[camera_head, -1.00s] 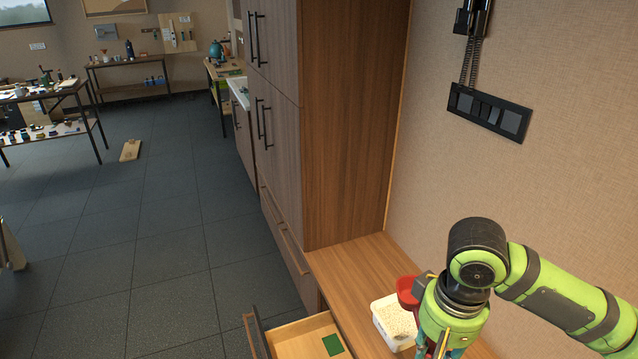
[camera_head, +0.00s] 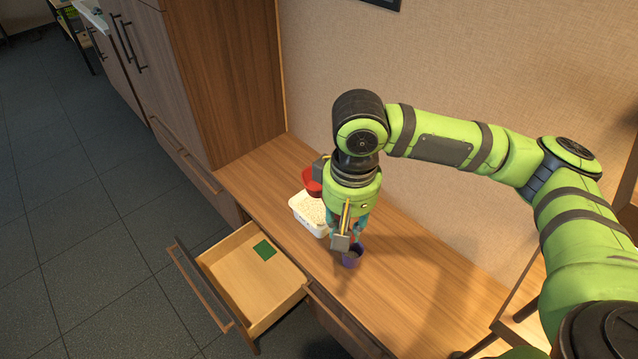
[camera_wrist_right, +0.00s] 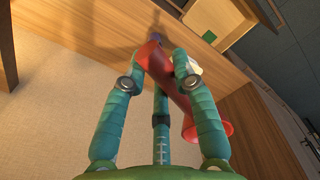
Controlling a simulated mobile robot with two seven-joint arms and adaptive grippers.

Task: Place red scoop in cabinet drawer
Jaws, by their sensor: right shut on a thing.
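The red scoop (camera_head: 313,182) is held by my right gripper (camera_head: 347,238) above the counter. In the head view my wrist hides most of the scoop, and its red bowl shows beside the wrist. The cabinet drawer (camera_head: 222,279) is pulled open at the counter's front, to the left of my gripper. A flat green patch (camera_head: 264,250) lies on its floor. My left gripper is not in view.
A white tub (camera_head: 302,215) with pale contents stands on the wooden counter (camera_head: 400,290), beside my right gripper. A purple cup (camera_head: 352,257) stands close to the fingertips. A tall cabinet (camera_head: 225,75) rises behind the drawer. The drawer is mostly empty.

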